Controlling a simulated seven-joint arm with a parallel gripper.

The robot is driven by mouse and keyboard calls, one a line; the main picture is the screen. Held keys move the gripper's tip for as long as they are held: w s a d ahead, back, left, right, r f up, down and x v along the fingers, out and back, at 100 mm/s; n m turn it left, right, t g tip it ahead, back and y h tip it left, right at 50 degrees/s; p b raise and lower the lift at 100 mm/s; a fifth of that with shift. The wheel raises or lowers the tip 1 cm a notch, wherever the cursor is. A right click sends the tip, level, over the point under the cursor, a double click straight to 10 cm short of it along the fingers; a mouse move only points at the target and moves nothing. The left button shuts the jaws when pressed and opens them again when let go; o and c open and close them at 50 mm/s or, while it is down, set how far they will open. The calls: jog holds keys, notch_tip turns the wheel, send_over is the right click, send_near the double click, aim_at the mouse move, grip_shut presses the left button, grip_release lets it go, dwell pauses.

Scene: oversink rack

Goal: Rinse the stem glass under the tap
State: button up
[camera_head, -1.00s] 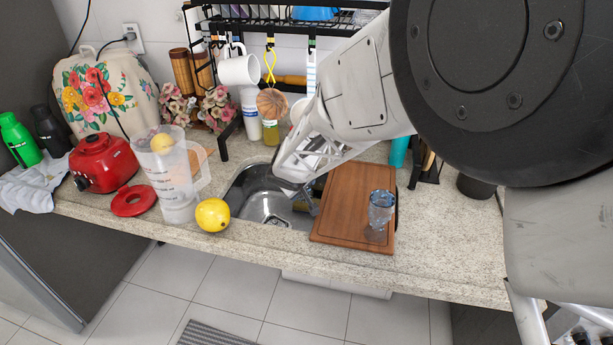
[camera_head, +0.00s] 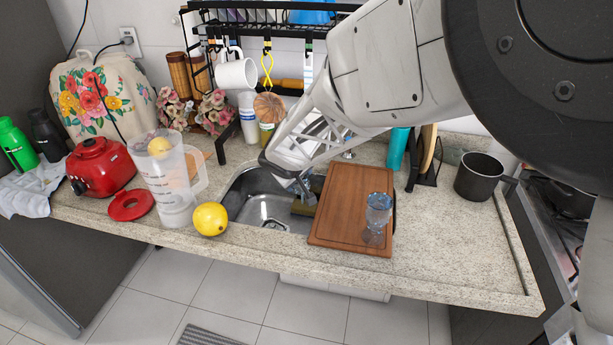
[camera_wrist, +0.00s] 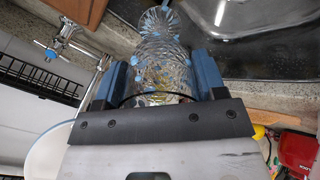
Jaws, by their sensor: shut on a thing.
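My gripper (camera_wrist: 158,85) is shut on a clear cut-glass piece (camera_wrist: 157,68) with blue spots on it. The piece narrows to a neck and widens again at its far end, like a stem glass. A chrome tap (camera_wrist: 65,38) is at the upper left of the wrist view, apart from the glass. Another clear bluish glass (camera_head: 378,212) stands upright on the wooden board (camera_head: 340,205).
A yellow lemon (camera_head: 210,219), a clear jug (camera_head: 170,185) and a red blender base (camera_head: 101,166) stand left of the sink. A black rack (camera_head: 260,20) with a hanging white mug (camera_head: 237,73) is behind. A dark pot (camera_head: 479,177) is at right. The front right counter is clear.

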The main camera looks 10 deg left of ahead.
jog(key=shift+s+r, duration=0.25)
jog(key=shift+r, duration=0.8)
jog(key=shift+s+r, duration=0.25)
jog(key=shift+r, duration=0.75)
jog(key=shift+s+r, duration=0.25)
jog(key=shift+r, duration=0.8)
jog(key=shift+w+d+m, duration=0.3)
jog(key=shift+d, duration=0.25)
jog(key=w+d+r+m+g+h, duration=0.25)
jog(key=d+m, duration=0.35)
jog(key=d, duration=1.2)
jog(key=w+d+r+m+g+h, duration=0.2)
jog(key=w+d+m, duration=0.25)
jog(key=d, duration=1.35)
jog(key=w+d+r+m+g+h, duration=0.2)
jog(key=d+m, duration=0.5)
jog(key=d, duration=1.1)
jog(key=s+d, duration=0.3)
jog(key=d, duration=1.6)
jog(key=s+d+f+m+g, duration=0.1)
jog(key=s+d, duration=0.3)
jog(key=d, duration=1.6)
jog(key=shift+s+f, duration=0.15)
jog(key=shift+s, duration=0.05)
